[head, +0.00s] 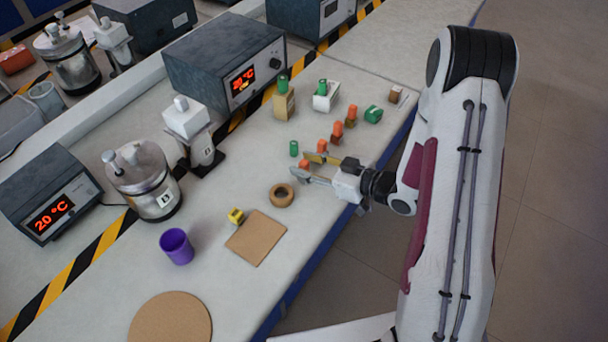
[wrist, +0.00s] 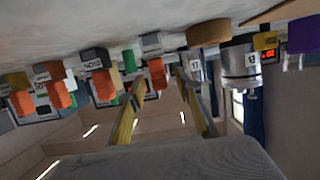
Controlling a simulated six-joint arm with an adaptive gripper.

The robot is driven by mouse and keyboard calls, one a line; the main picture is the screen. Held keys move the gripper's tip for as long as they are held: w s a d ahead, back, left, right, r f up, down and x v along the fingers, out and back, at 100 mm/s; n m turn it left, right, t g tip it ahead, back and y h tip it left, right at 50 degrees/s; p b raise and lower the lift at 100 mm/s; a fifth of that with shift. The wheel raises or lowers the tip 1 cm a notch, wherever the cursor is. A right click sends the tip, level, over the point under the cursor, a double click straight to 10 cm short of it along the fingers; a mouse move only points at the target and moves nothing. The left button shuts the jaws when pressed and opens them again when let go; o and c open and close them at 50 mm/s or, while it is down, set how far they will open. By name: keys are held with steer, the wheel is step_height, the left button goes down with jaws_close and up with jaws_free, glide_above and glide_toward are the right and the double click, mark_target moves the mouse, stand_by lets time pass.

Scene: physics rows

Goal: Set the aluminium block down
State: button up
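My gripper (head: 301,167) reaches in from the right, low over the bench, with its two fingers spread apart. In the wrist view, which is upside down, the open fingertips (wrist: 160,79) frame an orange peg (wrist: 157,74). The peg stands on a pale grey labelled block, which looks like the aluminium block (wrist: 152,41) and rests on the bench. Peg and block appear just beyond or between the tips; I cannot tell whether either finger touches them. In the head view the orange peg (head: 304,163) shows between the fingers, and the block is mostly hidden.
More blocks with orange pegs (head: 337,129) stand in a row behind. A green cylinder (head: 294,148) is close by at the left. A tan ring (head: 282,195), a brown square mat (head: 256,238), a yellow cube (head: 236,216) and a purple cup (head: 176,246) lie nearer the front.

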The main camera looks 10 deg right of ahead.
steer(key=shift+w+a+f, duration=0.1)
steer(key=shift+w+a, duration=0.2)
stand_by(0.4)
jaws_close()
